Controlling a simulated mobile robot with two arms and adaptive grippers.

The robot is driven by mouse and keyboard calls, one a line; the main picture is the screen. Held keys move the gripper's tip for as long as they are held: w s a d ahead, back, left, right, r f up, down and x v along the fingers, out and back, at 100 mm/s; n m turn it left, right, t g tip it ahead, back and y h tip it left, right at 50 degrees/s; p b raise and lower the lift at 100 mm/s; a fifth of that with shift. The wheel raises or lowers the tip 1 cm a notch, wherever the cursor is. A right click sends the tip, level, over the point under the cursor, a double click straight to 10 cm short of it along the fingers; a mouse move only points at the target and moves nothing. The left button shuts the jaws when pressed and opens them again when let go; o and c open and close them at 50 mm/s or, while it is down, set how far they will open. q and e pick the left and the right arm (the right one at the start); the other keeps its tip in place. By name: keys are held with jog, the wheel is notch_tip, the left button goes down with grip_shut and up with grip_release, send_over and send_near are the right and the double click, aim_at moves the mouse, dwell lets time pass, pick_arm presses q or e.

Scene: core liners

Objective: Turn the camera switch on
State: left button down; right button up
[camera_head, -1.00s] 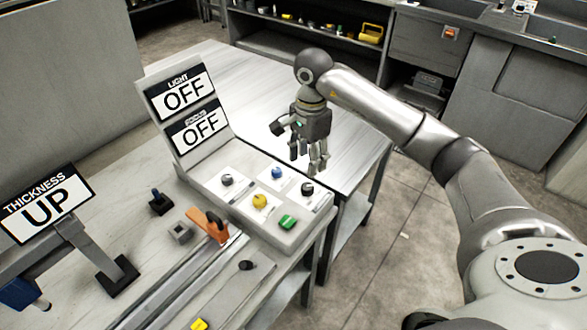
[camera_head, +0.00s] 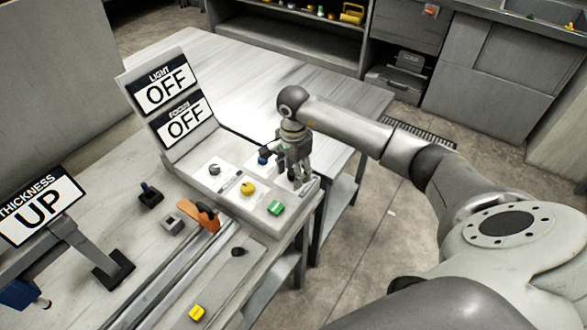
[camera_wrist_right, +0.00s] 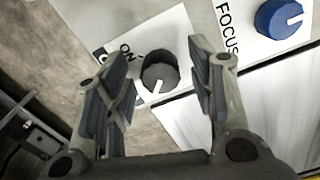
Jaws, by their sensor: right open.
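A dark round knob (camera_wrist_right: 158,74) with a white pointer line sits on a white plate marked "ON" in the right wrist view; its name label is not readable. The pointer line aims toward the bottom of that view, away from "ON". My right gripper (camera_wrist_right: 158,55) is open, its fingers on either side of the knob; I cannot tell if they touch it. In the head view the right gripper (camera_head: 297,177) points down over the panel's right edge and mostly hides this knob. My left gripper is not in view.
The sloped panel (camera_head: 230,211) also holds a blue knob (camera_head: 263,158), a yellow knob (camera_head: 248,188), a grey knob (camera_head: 214,169) and a green button (camera_head: 276,208). Behind it, the "LIGHT" display (camera_head: 164,88) and "FOCUS" display (camera_head: 184,123) read OFF. An orange handle (camera_head: 206,216) stands left.

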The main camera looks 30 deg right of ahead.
jog(key=shift+c, duration=1.4)
jog(key=c, duration=0.5)
jog(key=shift+c, duration=1.2)
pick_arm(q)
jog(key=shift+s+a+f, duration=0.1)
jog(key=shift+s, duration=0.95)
